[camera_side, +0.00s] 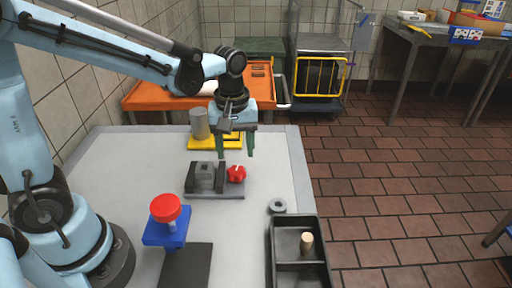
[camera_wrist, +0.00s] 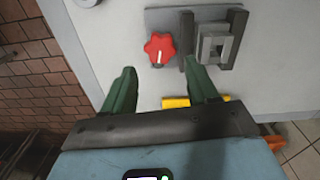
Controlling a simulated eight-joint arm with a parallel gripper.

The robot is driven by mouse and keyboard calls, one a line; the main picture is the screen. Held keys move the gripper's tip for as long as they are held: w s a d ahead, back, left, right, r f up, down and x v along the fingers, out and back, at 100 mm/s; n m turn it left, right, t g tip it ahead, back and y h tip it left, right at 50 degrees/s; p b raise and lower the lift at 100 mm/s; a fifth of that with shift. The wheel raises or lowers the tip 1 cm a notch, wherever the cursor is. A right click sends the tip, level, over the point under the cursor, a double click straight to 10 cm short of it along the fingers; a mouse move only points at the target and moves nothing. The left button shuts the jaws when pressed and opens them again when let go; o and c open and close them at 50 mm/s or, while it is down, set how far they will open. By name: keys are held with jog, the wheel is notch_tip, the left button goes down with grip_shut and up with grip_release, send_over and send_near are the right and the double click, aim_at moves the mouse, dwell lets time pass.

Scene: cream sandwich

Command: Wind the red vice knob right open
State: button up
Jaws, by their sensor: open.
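The red vice knob (camera_side: 236,174) is at the right end of the small grey vice (camera_side: 206,178) on the light table. In the wrist view the lobed red knob (camera_wrist: 159,48) has a white mark on its face, and the grey vice jaws (camera_wrist: 213,46) are beside it on a dark base plate. My gripper (camera_side: 236,154) is open and empty, its green fingers pointing down above and behind the knob. In the wrist view the fingertips (camera_wrist: 158,72) are spread wide, with the knob lying just beyond the gap between them.
A yellow base with a grey cylinder (camera_side: 199,124) stands behind the vice. A red-topped blue stand (camera_side: 166,222) is in front. A dark tray (camera_side: 272,250) holding a wooden peg and a grey ring (camera_side: 277,206) are at the right front. Table left of the vice is clear.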

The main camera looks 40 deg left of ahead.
aim_at(238, 170)
jog(key=shift+r, duration=1.15)
jog(key=shift+o, duration=1.4)
jog(key=shift+w, duration=0.1)
jog(key=f+m, duration=0.2)
jog(key=m, duration=0.4)
jog(key=f+m, duration=0.3)
jog(key=m, duration=0.3)
jog(key=f+m, duration=0.3)
jog(key=m, duration=0.3)
jog(key=shift+d, duration=0.2)
